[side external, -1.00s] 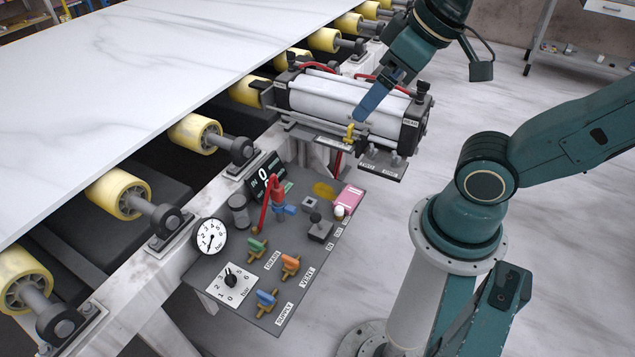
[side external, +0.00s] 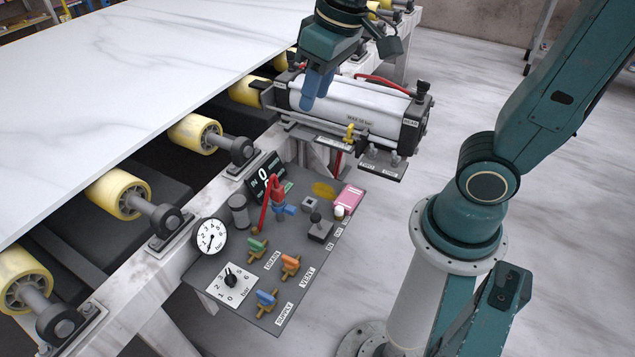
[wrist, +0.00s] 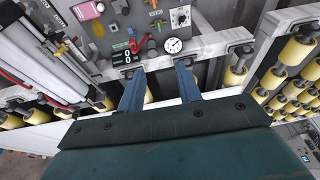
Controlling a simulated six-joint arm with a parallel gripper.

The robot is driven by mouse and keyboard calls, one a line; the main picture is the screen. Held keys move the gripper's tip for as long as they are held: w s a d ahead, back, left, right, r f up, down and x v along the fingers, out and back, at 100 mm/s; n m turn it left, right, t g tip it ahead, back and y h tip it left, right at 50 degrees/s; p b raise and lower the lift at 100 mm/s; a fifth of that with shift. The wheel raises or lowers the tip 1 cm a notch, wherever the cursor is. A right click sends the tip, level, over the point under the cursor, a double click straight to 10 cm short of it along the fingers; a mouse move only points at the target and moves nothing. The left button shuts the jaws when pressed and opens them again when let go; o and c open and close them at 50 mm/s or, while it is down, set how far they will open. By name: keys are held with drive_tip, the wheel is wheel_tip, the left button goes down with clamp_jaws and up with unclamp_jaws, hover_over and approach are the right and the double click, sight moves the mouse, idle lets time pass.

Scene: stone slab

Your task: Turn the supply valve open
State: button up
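The supply valve (side external: 265,299) has a blue handle and sits at the front of the grey control panel (side external: 215,267), beside the SUPPLY label (side external: 286,313). An orange-handled valve (side external: 290,265) is by the VENT label, and a green-handled valve (side external: 257,248) is by the DRAIN label. My gripper (side external: 309,104) is above the white cylinder, well apart from the supply valve. In the wrist view, my gripper (wrist: 160,78) shows two blue fingers spread with nothing between them. The panel shows upside down at the top there; I cannot clearly make out the supply handle.
The white cylinder (side external: 345,105) stands behind the panel. A round gauge (side external: 211,236), selector dial (side external: 231,281), digital display (side external: 265,178) and upright red-handled part (side external: 270,203) crowd the panel. The stone slab (side external: 130,70) lies on yellow rollers (side external: 195,132). Space above the front panel is clear.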

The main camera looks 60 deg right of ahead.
drive_tip(key=w+a+f+g, duration=0.2)
drive_tip(key=w+a+f, duration=0.2)
drive_tip(key=w+f, duration=0.35)
drive_tip(key=w+a+f+g, duration=0.2)
drive_tip(key=w+a+f, duration=0.2)
drive_tip(key=w+f, duration=0.3)
drive_tip(key=g, duration=0.4)
approach(265, 295)
drive_tip(key=shift+h, duration=0.3)
drive_tip(key=v, duration=0.5)
drive_tip(key=shift+s+a+r, duration=0.1)
drive_tip(key=shift+a, duration=0.15)
drive_tip(key=x, duration=1.3)
drive_tip(key=shift+f, duration=0.4)
clamp_jaws()
